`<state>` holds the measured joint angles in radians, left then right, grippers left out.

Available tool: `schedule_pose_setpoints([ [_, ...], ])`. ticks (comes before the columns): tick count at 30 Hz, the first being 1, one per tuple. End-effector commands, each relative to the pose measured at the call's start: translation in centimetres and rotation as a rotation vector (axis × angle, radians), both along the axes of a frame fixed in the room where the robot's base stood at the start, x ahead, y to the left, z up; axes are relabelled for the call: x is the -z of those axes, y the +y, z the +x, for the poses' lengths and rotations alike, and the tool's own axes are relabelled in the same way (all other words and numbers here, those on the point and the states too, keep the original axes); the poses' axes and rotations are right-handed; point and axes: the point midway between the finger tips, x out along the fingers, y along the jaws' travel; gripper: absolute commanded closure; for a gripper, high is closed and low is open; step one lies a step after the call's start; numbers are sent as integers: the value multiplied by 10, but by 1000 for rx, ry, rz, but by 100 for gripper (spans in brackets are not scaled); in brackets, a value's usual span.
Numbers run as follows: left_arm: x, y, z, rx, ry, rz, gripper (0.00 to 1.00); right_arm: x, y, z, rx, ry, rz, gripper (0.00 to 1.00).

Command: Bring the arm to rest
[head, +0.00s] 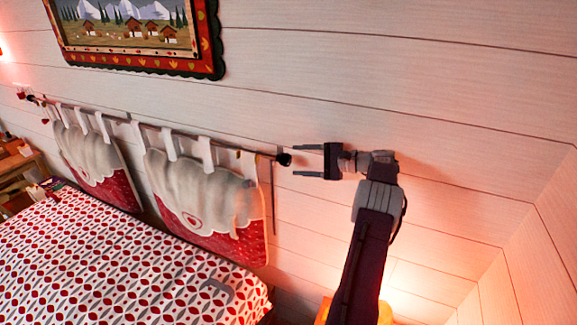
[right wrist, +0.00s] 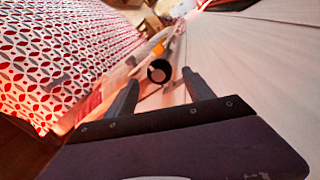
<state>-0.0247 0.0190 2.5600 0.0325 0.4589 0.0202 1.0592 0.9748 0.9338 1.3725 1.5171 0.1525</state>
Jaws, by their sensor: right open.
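My right gripper (head: 295,161) is raised on its arm in front of the plank wall, right of the bed. Its two fingers are apart and point left, with nothing held between them. The black round end knob (head: 284,160) of the hanging rod shows just left of the fingertips. In the right wrist view the open fingers of the right gripper (right wrist: 160,78) frame this dark knob (right wrist: 159,71), which looks to be beyond the tips; the exact gap cannot be told. My left gripper is not in view.
A bed with a red and white patterned cover (head: 90,265) fills the lower left. A small grey shape (head: 218,289) lies on it. Cushioned panels (head: 205,195) hang from the rod. A framed picture (head: 135,35) hangs above. An orange glowing object (head: 385,313) stands behind my arm.

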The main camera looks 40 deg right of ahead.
Motion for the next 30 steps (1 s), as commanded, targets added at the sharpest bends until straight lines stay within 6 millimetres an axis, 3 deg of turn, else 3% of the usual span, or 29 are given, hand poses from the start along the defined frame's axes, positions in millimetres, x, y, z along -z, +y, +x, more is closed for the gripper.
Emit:
schedule_pose_setpoints([
  [1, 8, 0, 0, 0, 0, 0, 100, 2, -6, -9, 4, -1, -2, 38],
  [7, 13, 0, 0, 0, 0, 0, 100, -6, -17, -30, 0, 1, -1, 38],
  [24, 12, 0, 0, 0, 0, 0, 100, -7, -18, -31, -1, 1, 1, 38],
  [26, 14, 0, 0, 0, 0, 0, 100, -6, -13, -27, -14, 1, 1, 38],
  [28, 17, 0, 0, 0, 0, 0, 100, -7, 5, -14, -53, -3, -7, 38],
  [30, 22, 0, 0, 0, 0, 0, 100, -20, 39, 5, -123, -22, -40, 38],
])
